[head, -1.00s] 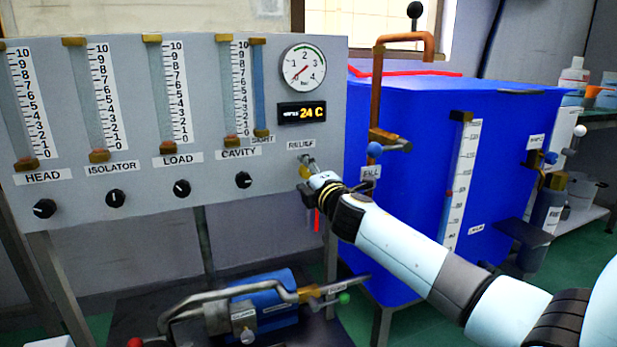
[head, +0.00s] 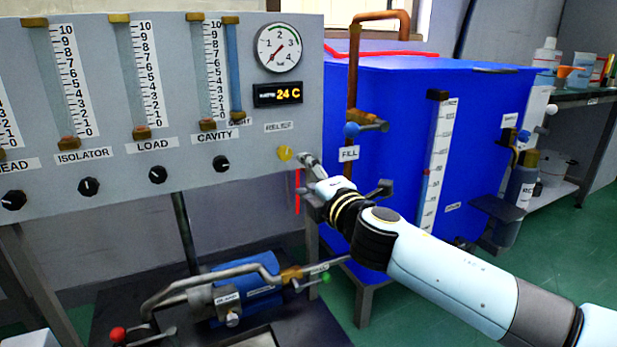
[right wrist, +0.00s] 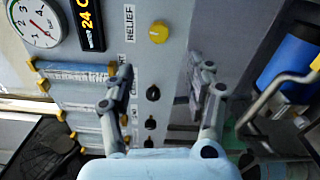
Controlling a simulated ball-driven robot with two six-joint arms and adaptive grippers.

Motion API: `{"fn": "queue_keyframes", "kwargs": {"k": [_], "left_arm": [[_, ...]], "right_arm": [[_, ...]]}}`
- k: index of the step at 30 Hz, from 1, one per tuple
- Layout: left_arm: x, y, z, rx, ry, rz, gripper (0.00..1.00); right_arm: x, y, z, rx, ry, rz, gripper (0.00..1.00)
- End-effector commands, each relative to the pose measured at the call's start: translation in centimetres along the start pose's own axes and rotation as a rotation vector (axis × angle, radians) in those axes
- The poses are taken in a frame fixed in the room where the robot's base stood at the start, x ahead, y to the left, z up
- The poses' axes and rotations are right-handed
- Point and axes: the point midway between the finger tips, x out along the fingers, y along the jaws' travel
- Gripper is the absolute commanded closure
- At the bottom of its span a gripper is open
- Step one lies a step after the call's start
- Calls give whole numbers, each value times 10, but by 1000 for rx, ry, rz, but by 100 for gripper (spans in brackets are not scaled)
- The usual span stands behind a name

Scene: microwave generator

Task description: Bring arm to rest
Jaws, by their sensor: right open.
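My right arm comes in from the lower right in the head view. Its gripper (head: 310,178) is just right of and below the yellow RELIEF knob (head: 284,153) on the grey gauge panel (head: 240,178). In the right wrist view the gripper's two fingers (right wrist: 160,92) stand wide apart with nothing between them. The yellow knob (right wrist: 158,32) shows beyond the fingers there, apart from them. My left gripper is in neither view.
The blue tank (head: 395,120) with its FILL valve (head: 362,130) stands close behind my right arm. A pump (head: 245,285) with pipes sits low in front of the panel. Green floor (head: 560,250) is clear at the right.

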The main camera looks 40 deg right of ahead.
Motion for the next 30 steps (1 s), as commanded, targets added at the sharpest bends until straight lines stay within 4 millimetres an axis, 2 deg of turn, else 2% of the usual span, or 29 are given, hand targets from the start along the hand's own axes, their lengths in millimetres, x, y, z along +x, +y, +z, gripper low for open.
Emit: {"fn": "queue_keyframes", "kwargs": {"k": [10,14,17,20,21,24,27,30], "left_arm": [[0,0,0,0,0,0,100],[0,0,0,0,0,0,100],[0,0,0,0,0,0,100],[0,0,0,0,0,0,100],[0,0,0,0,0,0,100],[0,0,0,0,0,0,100],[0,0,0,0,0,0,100],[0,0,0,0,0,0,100]], "right_arm": [[0,-1,0,-1,1,-2,45],[-16,-23,-2,-1,4,-48,45],[-53,-65,-6,65,-5,-155,45],[-108,-121,0,262,-107,-347,45],[-133,-144,3,355,-167,-434,45],[-190,-189,4,556,-314,-631,45],[-237,-218,-1,708,-438,-789,45],[-280,-238,-10,831,-547,-930,45]]}}
